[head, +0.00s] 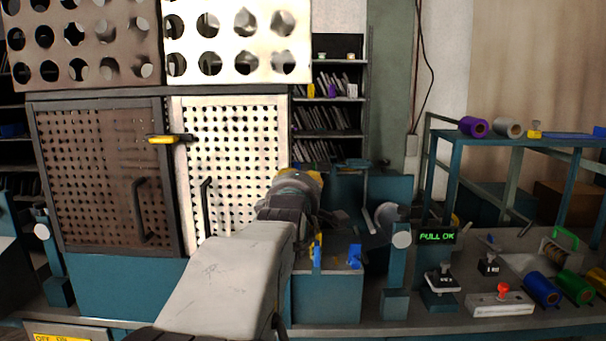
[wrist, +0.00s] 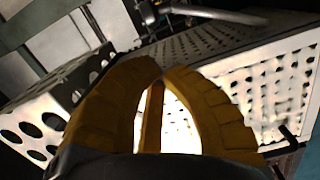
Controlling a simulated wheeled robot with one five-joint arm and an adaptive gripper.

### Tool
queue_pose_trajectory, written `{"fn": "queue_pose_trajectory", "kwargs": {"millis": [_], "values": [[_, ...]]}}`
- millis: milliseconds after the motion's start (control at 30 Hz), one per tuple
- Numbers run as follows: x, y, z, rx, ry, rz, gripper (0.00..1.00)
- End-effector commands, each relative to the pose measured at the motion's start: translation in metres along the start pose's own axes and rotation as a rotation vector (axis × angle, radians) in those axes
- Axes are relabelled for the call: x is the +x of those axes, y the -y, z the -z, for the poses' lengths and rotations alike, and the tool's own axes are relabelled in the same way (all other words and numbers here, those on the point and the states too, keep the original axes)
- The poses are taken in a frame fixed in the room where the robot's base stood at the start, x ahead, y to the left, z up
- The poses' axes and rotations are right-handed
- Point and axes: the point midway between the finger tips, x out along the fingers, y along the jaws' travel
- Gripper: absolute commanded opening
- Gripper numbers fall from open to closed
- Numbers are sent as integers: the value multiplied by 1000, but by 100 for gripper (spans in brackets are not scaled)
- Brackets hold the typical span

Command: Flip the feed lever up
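I cannot tell for sure which part is the feed lever. A yellow-handled lever (head: 163,139) sticks out sideways at the top of the perforated cabinet doors. On the bench at the right, a red-knobbed lever (head: 503,289) stands on a pale box, and small black-and-silver switches (head: 441,279) stand left of it. My gripper (head: 299,181) is in front of the light door's right edge, apart from these levers. In the wrist view its yellow fingers (wrist: 161,73) meet at the tips, with no object seen between them.
The brown door (head: 95,180) and the light perforated door (head: 240,165) have bar handles. A lit "PULL OK" display (head: 436,236) stands above the switches. Coloured rolls (head: 543,289) lie at the bench's right. A frame with a purple roll (head: 472,126) rises behind.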

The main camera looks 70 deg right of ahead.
Motion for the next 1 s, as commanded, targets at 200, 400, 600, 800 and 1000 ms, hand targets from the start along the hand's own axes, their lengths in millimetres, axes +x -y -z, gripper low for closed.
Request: {"fn": "queue_pose_trajectory", "kwargs": {"millis": [200,400,600,800,1000], "values": [[27,0,0,0,0,3,0],[56,0,0,0,0,2,0],[79,0,0,0,0,1,0],[91,0,0,0,0,2,0],[94,0,0,0,0,0,0]]}}
